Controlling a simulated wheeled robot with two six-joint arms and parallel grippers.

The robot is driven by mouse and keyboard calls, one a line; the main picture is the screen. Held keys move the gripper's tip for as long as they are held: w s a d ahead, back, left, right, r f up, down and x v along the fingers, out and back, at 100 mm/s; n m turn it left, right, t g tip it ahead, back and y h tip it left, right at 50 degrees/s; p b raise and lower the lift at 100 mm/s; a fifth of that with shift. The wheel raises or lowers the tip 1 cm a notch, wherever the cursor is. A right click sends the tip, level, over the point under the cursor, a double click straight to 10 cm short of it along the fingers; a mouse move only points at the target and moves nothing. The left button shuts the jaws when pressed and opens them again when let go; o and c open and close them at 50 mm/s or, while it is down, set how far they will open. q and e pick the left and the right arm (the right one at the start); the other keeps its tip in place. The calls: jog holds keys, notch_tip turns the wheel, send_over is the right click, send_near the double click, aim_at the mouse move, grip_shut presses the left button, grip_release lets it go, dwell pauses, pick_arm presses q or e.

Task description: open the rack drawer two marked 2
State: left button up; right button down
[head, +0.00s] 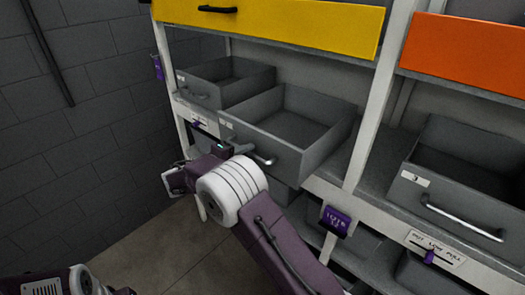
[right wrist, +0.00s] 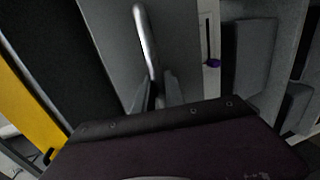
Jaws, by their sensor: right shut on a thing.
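The middle grey drawer (head: 285,150) sits on the rack's shelf, with a small white label (head: 226,124) whose mark is too small to read surely. Its open top shows an empty inside, and its front stands further forward than the drawer to its left. Its metal handle (head: 263,160) is partly hidden behind my right arm. The handle (right wrist: 146,40) shows large in the right wrist view. My right gripper (right wrist: 163,92) is shut on this handle; in the head view its fingertips are mostly hidden. My left gripper is not in view; only part of its arm shows at the lower left.
A left grey drawer (head: 200,92) and a right one with a handle (head: 460,216) share the shelf. Yellow (head: 280,26) and orange (head: 465,55) drawers are above. A white post (head: 378,105) stands right of the middle drawer. A block wall (head: 80,140) is left; floor (head: 150,255) is clear.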

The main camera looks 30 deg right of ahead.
jog(key=f+b+v, duration=0.1)
jog(key=b+v, duration=0.1)
jog(key=v, duration=0.7)
jog(key=shift+a+f, duration=0.3)
jog(key=shift+f, duration=0.15)
jog(key=shift+s, duration=0.1)
jog(key=c, duration=1.4)
grip_release()
jog(key=shift+d+r, duration=0.1)
jog(key=b+v, duration=0.2)
jog(key=v, duration=0.7)
jog(key=shift+b, duration=0.35)
